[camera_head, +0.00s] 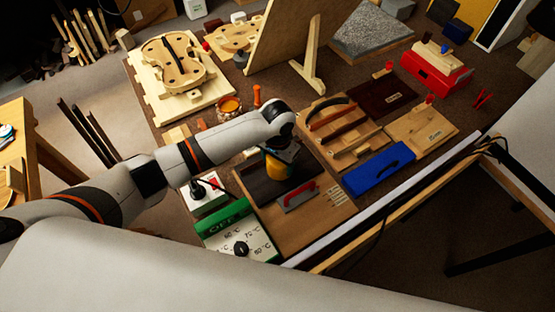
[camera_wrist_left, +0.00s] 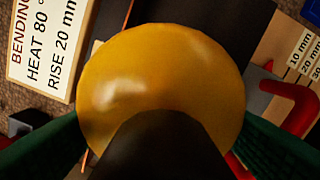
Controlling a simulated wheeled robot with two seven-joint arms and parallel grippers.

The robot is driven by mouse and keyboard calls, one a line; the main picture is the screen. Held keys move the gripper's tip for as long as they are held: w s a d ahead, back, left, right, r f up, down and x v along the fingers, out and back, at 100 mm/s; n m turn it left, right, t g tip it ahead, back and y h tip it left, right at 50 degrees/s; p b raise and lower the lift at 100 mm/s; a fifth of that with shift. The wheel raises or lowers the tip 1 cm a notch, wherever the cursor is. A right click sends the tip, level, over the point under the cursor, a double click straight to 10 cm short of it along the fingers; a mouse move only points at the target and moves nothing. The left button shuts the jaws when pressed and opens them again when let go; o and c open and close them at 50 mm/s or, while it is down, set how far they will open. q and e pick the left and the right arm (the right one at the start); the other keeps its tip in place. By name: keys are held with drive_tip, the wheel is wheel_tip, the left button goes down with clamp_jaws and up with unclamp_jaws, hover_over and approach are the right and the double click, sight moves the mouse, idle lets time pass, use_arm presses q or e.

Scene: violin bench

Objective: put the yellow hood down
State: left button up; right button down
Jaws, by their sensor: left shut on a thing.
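The yellow hood (camera_head: 276,167) is a rounded, shiny cap with a dark top. It is at a dark board (camera_head: 262,188) near the middle of the bench, partly hidden under my left wrist. My left gripper (camera_head: 283,151) is shut on it from above. In the left wrist view the hood (camera_wrist_left: 160,65) fills the middle, with a dark knob in front and a green finger pad on each side. I cannot tell whether the hood touches the board beneath it. My right gripper is not in view.
A red-handled tool (camera_head: 298,197) lies close to the right. A control panel with a dial (camera_head: 238,242) and a switch box (camera_head: 208,190) stand to the left. A blue case (camera_head: 381,171) lies further right. A violin body (camera_head: 174,62) and a leaning board (camera_head: 275,35) stand behind.

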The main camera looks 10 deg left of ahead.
use_arm(q)
drive_tip(key=o, duration=1.1)
drive_tip(key=shift+f, duration=0.1)
drive_tip(key=shift+c, duration=0.2)
wheel_tip(320, 180, up, 12)
drive_tip(key=shift+r, duration=0.15)
